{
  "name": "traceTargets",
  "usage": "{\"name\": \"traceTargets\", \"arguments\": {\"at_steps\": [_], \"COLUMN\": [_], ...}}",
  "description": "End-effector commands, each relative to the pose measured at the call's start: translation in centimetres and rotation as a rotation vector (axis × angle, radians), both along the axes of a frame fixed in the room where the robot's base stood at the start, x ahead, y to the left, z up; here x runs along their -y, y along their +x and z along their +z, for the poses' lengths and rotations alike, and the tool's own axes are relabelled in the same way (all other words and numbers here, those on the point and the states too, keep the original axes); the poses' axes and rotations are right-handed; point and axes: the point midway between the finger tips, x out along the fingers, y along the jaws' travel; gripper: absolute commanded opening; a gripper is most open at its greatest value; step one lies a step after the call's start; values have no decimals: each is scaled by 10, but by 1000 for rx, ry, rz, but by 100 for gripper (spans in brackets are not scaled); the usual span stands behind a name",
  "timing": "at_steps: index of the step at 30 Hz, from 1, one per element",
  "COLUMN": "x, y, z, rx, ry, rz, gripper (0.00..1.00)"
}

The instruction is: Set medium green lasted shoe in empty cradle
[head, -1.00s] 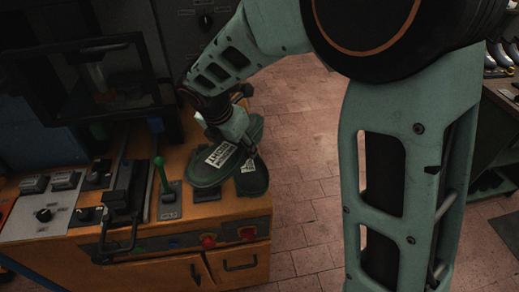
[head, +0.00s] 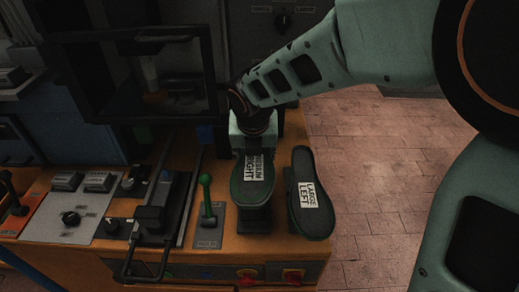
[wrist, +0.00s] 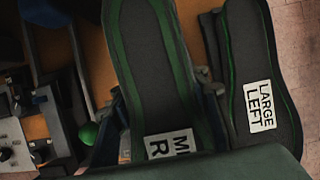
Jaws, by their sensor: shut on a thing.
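The medium green lasted shoe (head: 252,182) is sole up, dark with a green edge and a white "MEDIUM RIGHT" label. My gripper (head: 254,150) is shut on it near the labelled end; the fingers are mostly hidden in the head view. In the wrist view the shoe (wrist: 158,65) lies between my fingers (wrist: 165,108). The shoe is over or on the left cradle (head: 254,218), whose dark front end shows below it. I cannot tell whether they touch. A second shoe, labelled "LARGE LEFT" (head: 312,215), sits sole up on the right cradle; it also shows in the wrist view (wrist: 258,65).
A green-knobbed lever (head: 207,200) stands close left of the held shoe. Further left are a black clamp handle (head: 150,220) and a grey control panel (head: 75,212). A dark framed guard (head: 140,80) stands behind. Red knobs (head: 292,275) are on the front.

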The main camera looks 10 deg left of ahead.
Motion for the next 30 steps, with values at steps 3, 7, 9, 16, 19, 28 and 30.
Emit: {"name": "traceTargets", "arguments": {"at_steps": [3, 7, 9, 16, 19, 28, 30], "x": [-1, -1, -1, -1, -1, -1, -1], "y": [1, 1, 1, 1, 1, 1, 1], "z": [-9, -11, -12, -20, -27, -48, -53], "rx": [4, 4, 4, 4, 3, 4, 4], "ry": [2, 2, 2, 2, 3, 3, 3], "rz": [2, 2, 2, 2, 1, 1, 1], "gripper": [9, 9, 9, 9, 9, 9, 9]}}
